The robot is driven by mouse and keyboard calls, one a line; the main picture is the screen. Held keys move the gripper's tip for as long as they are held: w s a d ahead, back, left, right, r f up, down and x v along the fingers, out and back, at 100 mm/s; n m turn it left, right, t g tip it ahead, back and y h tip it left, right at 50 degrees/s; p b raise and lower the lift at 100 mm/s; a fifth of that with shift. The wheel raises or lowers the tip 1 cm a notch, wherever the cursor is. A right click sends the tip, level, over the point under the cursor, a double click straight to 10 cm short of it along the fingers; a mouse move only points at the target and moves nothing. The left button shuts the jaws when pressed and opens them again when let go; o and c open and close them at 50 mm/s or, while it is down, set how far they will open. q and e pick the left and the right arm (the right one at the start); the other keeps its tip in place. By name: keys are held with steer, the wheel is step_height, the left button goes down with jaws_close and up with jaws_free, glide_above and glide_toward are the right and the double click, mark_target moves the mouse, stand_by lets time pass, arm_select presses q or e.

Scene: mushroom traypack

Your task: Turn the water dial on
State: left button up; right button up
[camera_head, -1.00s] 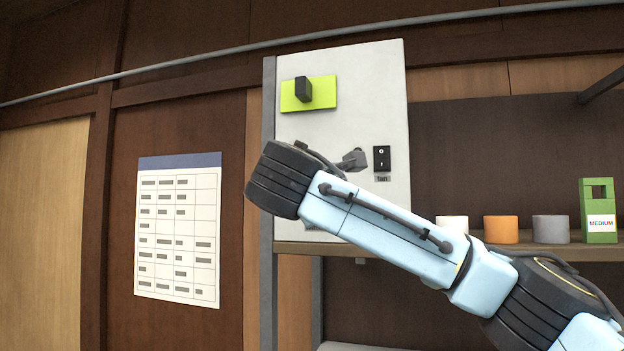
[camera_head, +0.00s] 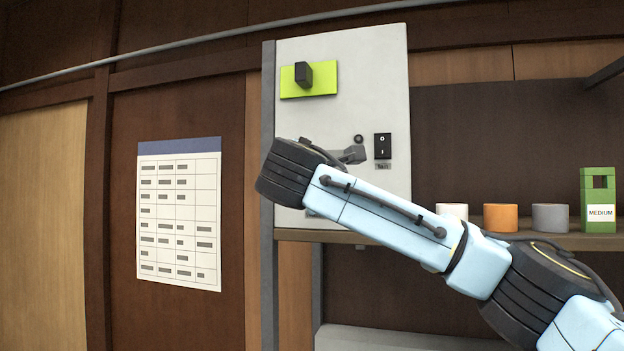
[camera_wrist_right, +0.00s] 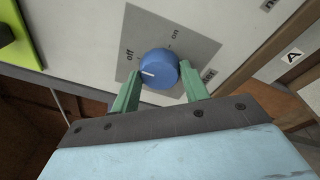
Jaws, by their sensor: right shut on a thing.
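The water dial is a round blue knob (camera_wrist_right: 160,69) with a white pointer line, on a grey plate (camera_wrist_right: 185,30) marked "off" and "on". The pointer faces the left side of the picture, below the "off" word. My right gripper (camera_wrist_right: 163,88) has its two green fingers on either side of the knob, shut on it. In the head view my right arm reaches across the white panel (camera_head: 350,75) and hides the dial and the fingers. My left gripper is not in view.
A shelf to the right holds white, orange and grey cups (camera_head: 550,217) and a green "MEDIUM" box (camera_head: 599,200). A chart (camera_head: 180,215) hangs left.

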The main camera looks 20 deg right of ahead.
steer(key=m+h+b, duration=0.1)
steer(key=m+b, duration=0.2)
steer(key=m, duration=0.3)
steer(key=m+h+b, duration=0.1)
steer(key=m+b, duration=0.2)
steer(key=m, duration=0.4)
steer(key=m+h+b, duration=0.1)
steer(key=m+b, duration=0.2)
steer(key=m, duration=0.3)
steer(key=shift+w+a+f+m, duration=0.15)
steer(key=shift+a+f+m, duration=0.1)
steer(key=shift+f+m, duration=0.1)
stand_by(0.5)
steer(key=o, duration=1)
